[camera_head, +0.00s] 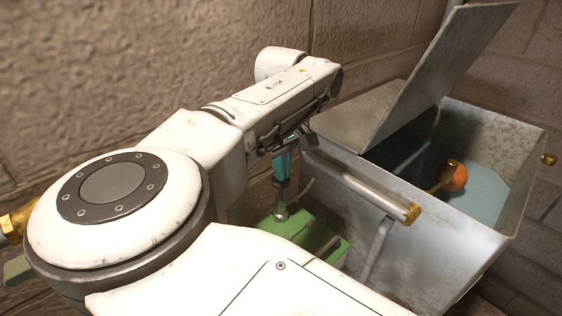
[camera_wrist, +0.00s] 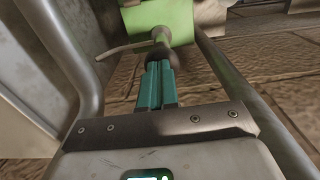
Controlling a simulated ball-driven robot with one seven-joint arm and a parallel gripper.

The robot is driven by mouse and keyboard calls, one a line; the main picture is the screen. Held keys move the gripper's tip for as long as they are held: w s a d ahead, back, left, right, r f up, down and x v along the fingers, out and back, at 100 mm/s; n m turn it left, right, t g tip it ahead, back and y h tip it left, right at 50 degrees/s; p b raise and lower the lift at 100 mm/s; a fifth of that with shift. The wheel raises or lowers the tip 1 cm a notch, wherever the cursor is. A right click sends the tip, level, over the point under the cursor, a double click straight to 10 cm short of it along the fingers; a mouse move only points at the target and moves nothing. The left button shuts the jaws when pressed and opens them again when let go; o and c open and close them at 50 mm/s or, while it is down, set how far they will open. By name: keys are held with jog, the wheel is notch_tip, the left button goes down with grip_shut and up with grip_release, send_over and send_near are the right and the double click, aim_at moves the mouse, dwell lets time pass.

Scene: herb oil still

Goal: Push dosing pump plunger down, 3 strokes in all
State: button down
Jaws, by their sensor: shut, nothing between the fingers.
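The dosing pump has a green body (camera_head: 300,232), which also shows at the top of the wrist view (camera_wrist: 163,20). Its plunger has a dark knob (camera_head: 280,184) on a short stem with a metal collar. The knob (camera_wrist: 160,50) also shows in the wrist view, with a thin spout pointing left. My gripper (camera_head: 281,174) points down with its teal fingers shut and empty, right above the knob. In the wrist view the fingertips (camera_wrist: 158,66) meet the knob's outline; I cannot tell whether they touch it. The fingers partly hide the knob's top.
A grey metal tank (camera_head: 478,125) with a raised lid (camera_head: 440,75) stands to the right. It holds bluish liquid, an orange ball (camera_head: 459,179) and a brass-coloured ladle (camera_head: 444,174). A metal bar (camera_head: 365,190) with a brass end juts beside the pump. A stone wall (camera_head: 120,70) stands behind.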

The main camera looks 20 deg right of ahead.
notch_tip(320, 180, down, 4)
jog(key=b, duration=0.3)
jog(key=shift+s+r+b, duration=0.1)
jog(key=shift+b, duration=0.2)
